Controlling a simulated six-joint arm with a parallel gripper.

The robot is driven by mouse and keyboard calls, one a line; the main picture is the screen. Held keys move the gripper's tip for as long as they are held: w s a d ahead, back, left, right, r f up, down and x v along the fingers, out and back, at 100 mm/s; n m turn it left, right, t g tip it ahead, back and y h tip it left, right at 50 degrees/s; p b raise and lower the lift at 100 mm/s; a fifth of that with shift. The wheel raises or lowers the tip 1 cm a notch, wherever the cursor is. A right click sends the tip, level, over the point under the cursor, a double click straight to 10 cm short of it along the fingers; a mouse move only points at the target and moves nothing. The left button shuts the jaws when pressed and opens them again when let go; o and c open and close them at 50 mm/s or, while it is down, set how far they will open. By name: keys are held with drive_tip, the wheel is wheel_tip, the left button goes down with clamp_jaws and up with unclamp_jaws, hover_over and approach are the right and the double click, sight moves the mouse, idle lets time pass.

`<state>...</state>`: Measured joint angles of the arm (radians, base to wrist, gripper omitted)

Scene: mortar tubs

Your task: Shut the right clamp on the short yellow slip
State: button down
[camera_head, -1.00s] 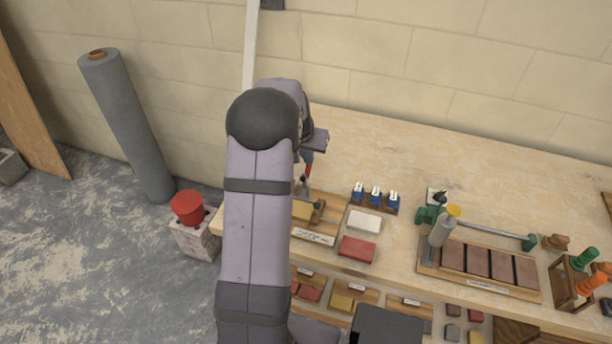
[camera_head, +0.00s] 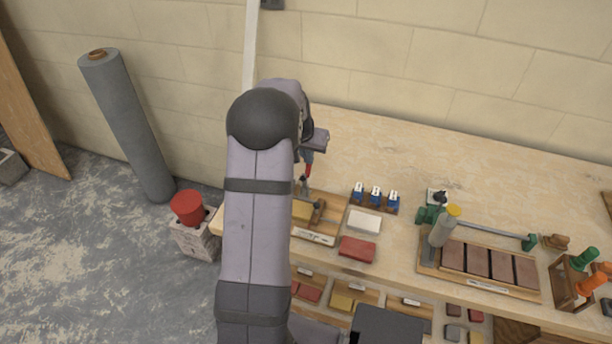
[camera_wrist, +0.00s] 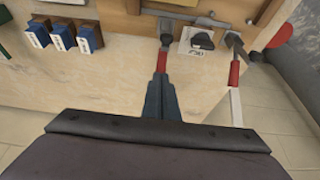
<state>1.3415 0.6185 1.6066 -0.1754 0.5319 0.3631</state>
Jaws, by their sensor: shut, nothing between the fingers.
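My gripper (camera_wrist: 160,78) is shut and empty in the wrist view, its fingertips at or very near the red handle (camera_wrist: 161,61) of one toggle clamp. I cannot tell whether they touch. That clamp is on the left in the wrist view; a second clamp with a red handle (camera_wrist: 235,75) stands to its right, its handle apart from my fingers. A red handle (camera_head: 308,170) shows just below my gripper there. The clamp's contact with the slip is hidden.
A card with a dark shape (camera_wrist: 202,40) lies between the clamps.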

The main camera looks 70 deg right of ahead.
drive_tip(key=shift+f, duration=0.2)
drive_tip(key=shift+d+f+b, duration=0.3)
drive_tip(key=shift+d+f, duration=0.15)
drive_tip(key=shift+f, duration=0.15)
drive_tip(key=shift+d+f, duration=0.1)
drive_tip(key=shift+f, duration=0.1)
drive_tip(key=shift+d+f+b, duration=0.25)
drive_tip(key=shift+f+b, duration=0.25)
drive_tip(key=shift+f, duration=0.05)
drive_tip(key=shift+r+p, duration=2.55)
drive_tip(key=shift+r, duration=1.1)
